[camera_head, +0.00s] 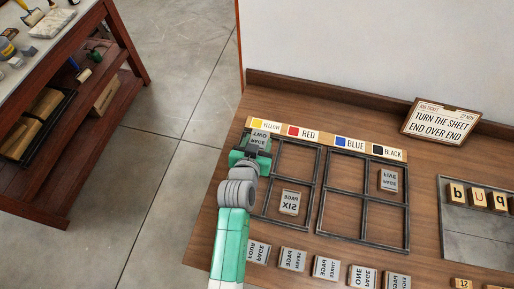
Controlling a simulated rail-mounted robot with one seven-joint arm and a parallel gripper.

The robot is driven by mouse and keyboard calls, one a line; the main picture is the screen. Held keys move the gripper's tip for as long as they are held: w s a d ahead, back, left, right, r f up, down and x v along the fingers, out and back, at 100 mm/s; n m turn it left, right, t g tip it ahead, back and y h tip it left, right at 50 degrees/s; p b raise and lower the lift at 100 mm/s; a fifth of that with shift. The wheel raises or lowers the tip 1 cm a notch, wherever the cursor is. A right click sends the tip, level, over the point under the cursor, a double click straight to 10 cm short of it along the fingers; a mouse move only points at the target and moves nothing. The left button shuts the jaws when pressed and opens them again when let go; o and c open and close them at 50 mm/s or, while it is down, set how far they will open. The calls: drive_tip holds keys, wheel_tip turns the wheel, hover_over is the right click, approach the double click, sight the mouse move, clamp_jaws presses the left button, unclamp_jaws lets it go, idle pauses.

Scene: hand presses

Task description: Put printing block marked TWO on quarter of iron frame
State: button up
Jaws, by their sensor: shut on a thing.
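My gripper (258,150) is shut on a grey printing block (260,138) with mirrored lettering too small to read surely; it looks like the block marked TWO. Gripper and block are over the upper left quarter of the left iron frame (318,182), below the yellow label. Whether the block touches the table there cannot be told, as my gripper and arm hide much of that quarter. A block marked SIX (290,203) lies in this frame's lower right quarter. The right iron frame (363,205) holds a block (388,181), apparently FIVE, in its upper right quarter.
Several page blocks, including ONE (362,277) and THREE (326,268), lie along the front. A strip labelled yellow, red, blue, black (326,139) runs behind the frames. A job ticket sign (440,121) stands at the back. A tray (462,238) with letter blocks is at right.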

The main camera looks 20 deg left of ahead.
drive_tip(key=shift+f+b, duration=0.55)
drive_tip(key=shift+f, duration=1.15)
drive_tip(key=shift+f, duration=0.1)
drive_tip(key=shift+s+f+b, duration=0.15)
drive_tip(key=shift+f+b, duration=0.5)
drive_tip(key=shift+f, duration=0.1)
drive_tip(key=o, duration=1)
drive_tip(key=shift+s+f, duration=0.1)
drive_tip(key=shift+f, duration=0.1)
wheel_tip(320, 180, up, 2)
drive_tip(key=shift+s+p, duration=0.1)
drive_tip(key=shift+p, duration=0.75)
drive_tip(key=p+v, duration=0.2)
drive_tip(key=v, duration=0.9)
drive_tip(key=shift+r, duration=0.25)
drive_tip(key=shift+s, duration=0.1)
